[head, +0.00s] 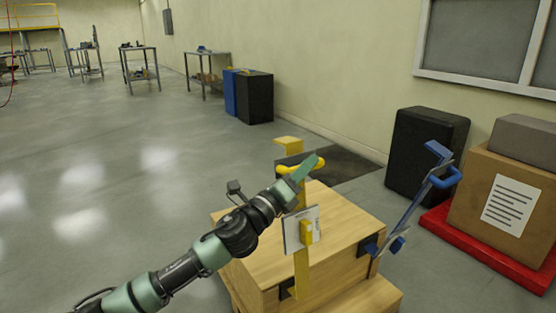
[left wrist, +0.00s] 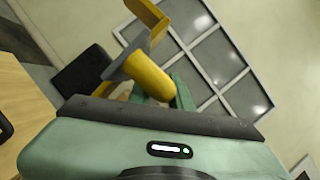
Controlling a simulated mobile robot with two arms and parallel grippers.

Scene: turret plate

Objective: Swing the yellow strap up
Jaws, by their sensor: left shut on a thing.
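The yellow strap (head: 301,272) stands about upright from a dark hinge at the front left of the wooden box (head: 345,238). It has a white plate, a curved yellow handle and a bent top end. My left gripper (head: 309,168) is at the handle near the top, shut on it. In the left wrist view the yellow handle (left wrist: 148,76) lies at the green fingers of my left gripper (left wrist: 165,92). My right gripper is not in view.
A blue strap (head: 411,204) with its own handle leans up to the right from the box's right side. A black case (head: 424,152) and a carton (head: 508,197) on a red pallet (head: 478,252) stand at right. The floor at left is clear.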

